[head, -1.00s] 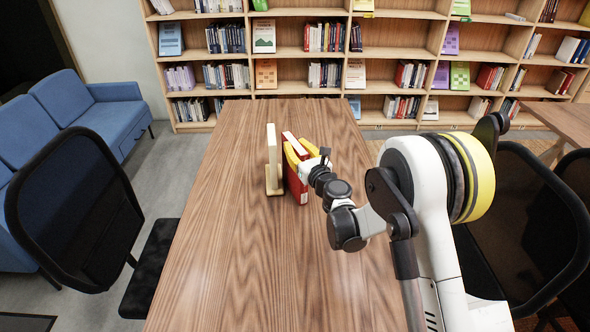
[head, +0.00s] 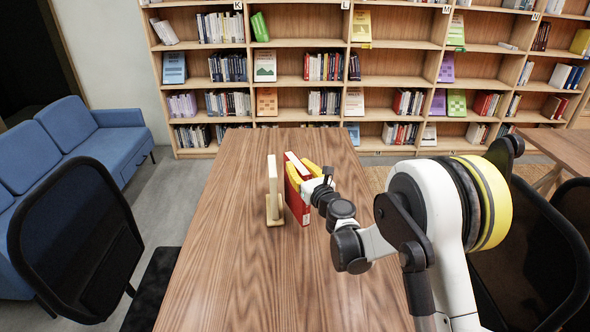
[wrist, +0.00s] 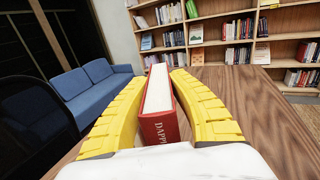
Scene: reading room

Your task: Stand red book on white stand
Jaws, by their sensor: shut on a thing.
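The white stand (head: 273,208), a cream upright piece with a foot, stands on the wooden table left of the book. The red book (head: 298,208) is upright, with pale page edges on top, just to the right of the stand. My gripper (head: 303,171) has its yellow fingers shut on the book from the near right. In the wrist view, the book (wrist: 160,128) sits between the two yellow fingers of my gripper (wrist: 158,88), its lettered spine toward me. The stand does not show there. I cannot tell whether the book's lower edge touches the table.
The wooden table (head: 235,275) is otherwise bare, with free room in front and behind. Black chairs (head: 75,235) stand at both sides. A blue sofa (head: 85,145) is at the left. A bookshelf (head: 300,92) with many books lines the back wall.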

